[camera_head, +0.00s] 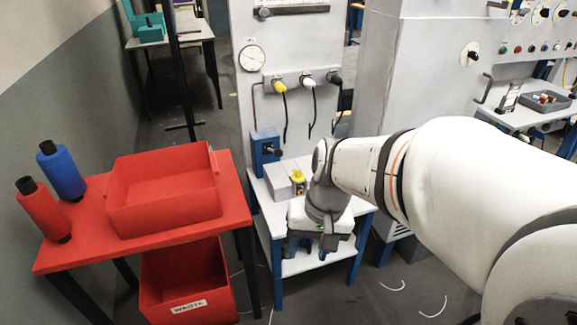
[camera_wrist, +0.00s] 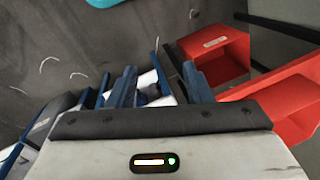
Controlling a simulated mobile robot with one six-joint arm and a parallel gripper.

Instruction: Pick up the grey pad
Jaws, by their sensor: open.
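I cannot surely make out the grey pad in either view. A light grey block (camera_head: 277,184) lies on the small white table (camera_head: 262,198) in the head view, beside a small yellow item (camera_head: 298,180); whether it is the pad I cannot tell. My gripper (camera_head: 308,244) is over the front of this table and hides part of its top. In the wrist view my gripper (camera_wrist: 160,84) has its two blue-grey fingers apart. Part of a white surface with a blue edge shows between them, and I see nothing held.
A red waste bin (camera_head: 185,285) stands below. A blue box (camera_head: 265,149) and hanging cables are behind my gripper.

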